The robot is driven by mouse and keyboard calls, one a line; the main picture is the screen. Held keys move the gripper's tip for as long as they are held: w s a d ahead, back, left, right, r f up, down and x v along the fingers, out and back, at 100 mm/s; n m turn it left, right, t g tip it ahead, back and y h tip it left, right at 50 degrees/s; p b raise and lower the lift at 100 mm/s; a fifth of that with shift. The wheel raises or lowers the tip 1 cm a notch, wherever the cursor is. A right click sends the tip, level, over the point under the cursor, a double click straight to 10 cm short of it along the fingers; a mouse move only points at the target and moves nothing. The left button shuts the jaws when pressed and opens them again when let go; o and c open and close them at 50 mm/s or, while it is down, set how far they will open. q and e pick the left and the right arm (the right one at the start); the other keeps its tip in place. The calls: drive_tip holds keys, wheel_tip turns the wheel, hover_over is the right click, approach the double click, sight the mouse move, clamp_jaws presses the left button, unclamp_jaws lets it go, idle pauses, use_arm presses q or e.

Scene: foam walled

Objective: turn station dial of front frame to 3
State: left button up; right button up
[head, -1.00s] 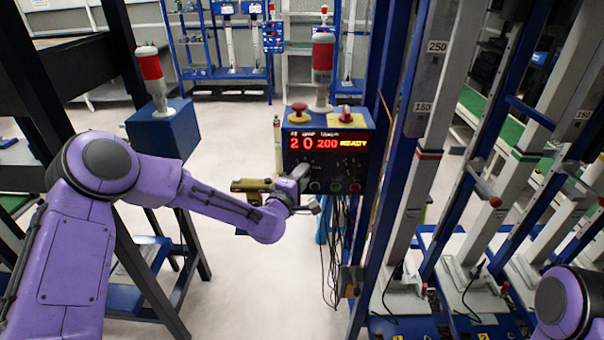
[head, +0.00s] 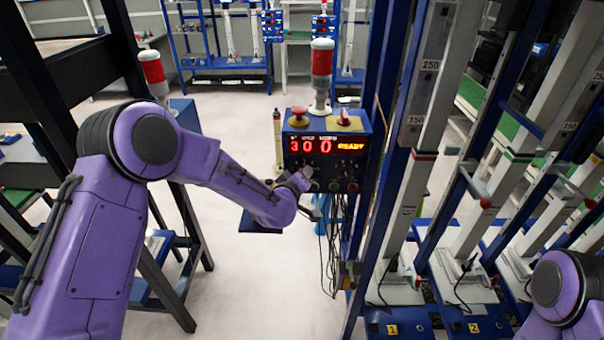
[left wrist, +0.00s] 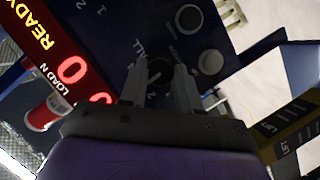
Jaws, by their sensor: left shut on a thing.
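The front frame's control box (head: 346,172) is blue with a black face and a red lit display (head: 325,146). The display reads "3 0 0" and "READY". My left gripper (head: 303,176) is at the lower left of the panel face. In the left wrist view my left gripper (left wrist: 158,82) is shut on the station dial (left wrist: 158,70), a dark round knob between its two fingers. The fingers partly hide the dial and its markings. Of my right arm only a purple joint shows at the lower right in the head view; its gripper is out of view.
A red button (head: 299,116) and a red switch (head: 344,117) sit on top of the box beside a red-and-white lamp (head: 321,70). Cables (head: 333,240) hang below. Blue frame posts (head: 385,150) stand close on the right.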

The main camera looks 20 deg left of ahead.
idle(0.4)
use_arm(q)
drive_tip(key=o, duration=1.1)
drive_tip(key=shift+c, duration=0.2)
drive_tip(key=b+v, duration=0.3)
drive_tip(key=v, duration=0.7)
drive_tip(key=shift+s, duration=0.25)
drive_tip(key=shift+r, duration=0.1)
